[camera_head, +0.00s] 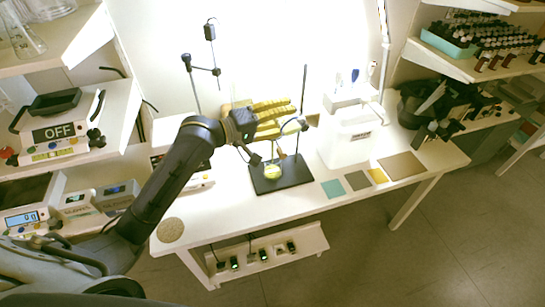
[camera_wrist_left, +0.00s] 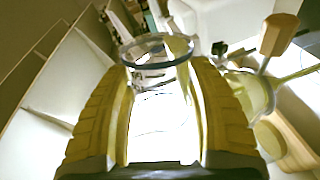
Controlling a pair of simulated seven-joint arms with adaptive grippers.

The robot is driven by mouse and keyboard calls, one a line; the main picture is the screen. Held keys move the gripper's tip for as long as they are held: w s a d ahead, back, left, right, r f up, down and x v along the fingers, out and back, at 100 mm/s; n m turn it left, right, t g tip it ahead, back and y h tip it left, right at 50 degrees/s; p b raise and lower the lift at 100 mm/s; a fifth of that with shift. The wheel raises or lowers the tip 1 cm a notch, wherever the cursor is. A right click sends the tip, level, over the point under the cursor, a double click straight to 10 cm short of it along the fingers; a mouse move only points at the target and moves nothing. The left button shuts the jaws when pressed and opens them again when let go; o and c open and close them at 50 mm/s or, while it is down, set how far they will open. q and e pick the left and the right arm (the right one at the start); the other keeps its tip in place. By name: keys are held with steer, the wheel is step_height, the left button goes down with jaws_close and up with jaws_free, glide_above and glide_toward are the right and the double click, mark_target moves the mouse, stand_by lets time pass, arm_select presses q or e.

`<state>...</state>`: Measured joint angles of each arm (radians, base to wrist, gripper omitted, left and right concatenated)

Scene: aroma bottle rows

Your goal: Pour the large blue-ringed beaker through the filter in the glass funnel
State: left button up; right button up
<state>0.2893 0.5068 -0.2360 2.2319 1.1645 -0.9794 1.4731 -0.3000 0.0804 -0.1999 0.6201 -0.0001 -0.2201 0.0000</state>
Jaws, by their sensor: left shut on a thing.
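My left gripper (camera_head: 290,114) has yellow fingers and reaches over the table from the left. In the left wrist view its fingers (camera_wrist_left: 162,80) are shut on the clear beaker, whose blue ring (camera_wrist_left: 152,64) shows between the fingertips. A yellowish streak shows at the right side of its rim; I cannot tell whether it is flowing liquid. A glass vessel with yellowish content (camera_wrist_left: 258,95), perhaps the funnel, is right of the fingers. In the head view a black stand base (camera_head: 292,178) holds a vessel with yellow content (camera_head: 272,172) below the gripper. The filter cannot be made out. My right gripper is out of view.
A retort rod (camera_head: 304,85) rises close beside the fingers, and another stand (camera_head: 192,82) is behind them. A white box (camera_head: 345,145) stands to the right. Flat coloured squares (camera_head: 357,181) lie along the front edge. A round cork mat (camera_head: 170,230) lies at front left.

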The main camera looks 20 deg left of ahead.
arm_select(q)
steer(key=shift+w+a+r+n, duration=0.1)
steer(key=shift+w+a+n, duration=0.15)
steer(key=shift+n, duration=0.15)
stand_by(1.8)
steer(key=shift+w+a+f+n, duration=0.15)
steer(key=shift+a+f+n, duration=0.05)
steer(key=shift+n, duration=0.6)
stand_by(2.4)
steer(key=shift+w+a+r+n, duration=0.1)
steer(key=shift+w+r+n, duration=0.1)
steer(key=shift+n, duration=0.2)
stand_by(2.2)
